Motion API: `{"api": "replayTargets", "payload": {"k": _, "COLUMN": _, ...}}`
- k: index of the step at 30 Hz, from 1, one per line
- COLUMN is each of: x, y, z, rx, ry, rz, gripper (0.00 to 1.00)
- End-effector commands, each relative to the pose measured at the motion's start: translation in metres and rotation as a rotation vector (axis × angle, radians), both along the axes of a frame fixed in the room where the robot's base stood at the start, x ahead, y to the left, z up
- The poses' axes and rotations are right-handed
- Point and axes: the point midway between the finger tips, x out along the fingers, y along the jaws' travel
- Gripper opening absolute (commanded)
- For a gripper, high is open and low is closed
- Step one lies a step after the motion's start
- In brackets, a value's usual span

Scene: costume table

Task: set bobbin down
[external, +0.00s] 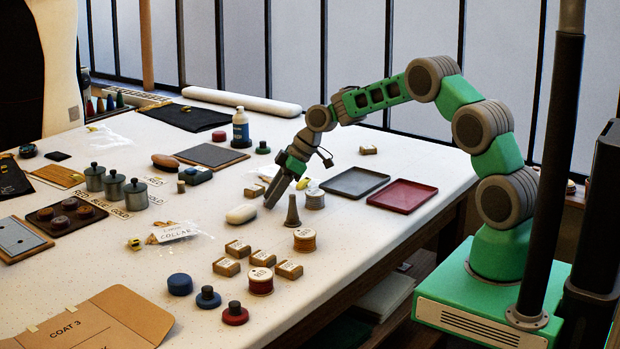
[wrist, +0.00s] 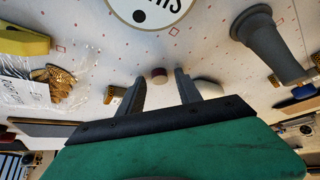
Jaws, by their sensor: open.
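My gripper (external: 270,203) is low over the table beside the white rounded block (external: 241,214) in the external view. In the wrist view its two fingers (wrist: 160,88) stand apart, and nothing is gripped between them. A small dark red cylinder (wrist: 159,75) shows in the gap, beyond the fingers. Thread spools stand on the table: an orange-brown one (external: 305,239), a dark red one (external: 260,282) and a grey one (external: 315,199). I cannot tell which thing is the bobbin. A grey cone-shaped stand (external: 292,212) is right of my gripper, and shows in the wrist view (wrist: 268,45).
A grey tray (external: 354,182) and a red tray (external: 402,196) lie at the right. Small labelled blocks (external: 238,249) and dark knobs (external: 208,297) sit in front. A clear bag with a collar label (external: 175,232) lies left. Free table shows between the bag and the white block.

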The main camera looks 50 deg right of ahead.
Motion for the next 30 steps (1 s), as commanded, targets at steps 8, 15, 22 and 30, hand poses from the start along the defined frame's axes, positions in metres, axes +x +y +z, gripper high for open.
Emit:
{"api": "replayTargets", "payload": {"k": 8, "x": -0.002, "y": -0.003, "z": 0.009, "rx": 0.0, "ry": -0.003, "rz": 0.0, "gripper": 0.41}}
{"api": "replayTargets", "payload": {"k": 15, "x": -0.024, "y": -0.026, "z": 0.056, "rx": -0.001, "ry": -0.005, "rz": -0.003, "gripper": 0.41}}
{"api": "replayTargets", "payload": {"k": 22, "x": -0.042, "y": -0.043, "z": 0.096, "rx": 0.0, "ry": -0.003, "rz": -0.001, "gripper": 0.41}}
{"api": "replayTargets", "payload": {"k": 30, "x": -0.091, "y": -0.018, "z": 0.133, "rx": -0.025, "ry": 0.051, "rz": -0.125, "gripper": 0.41}}
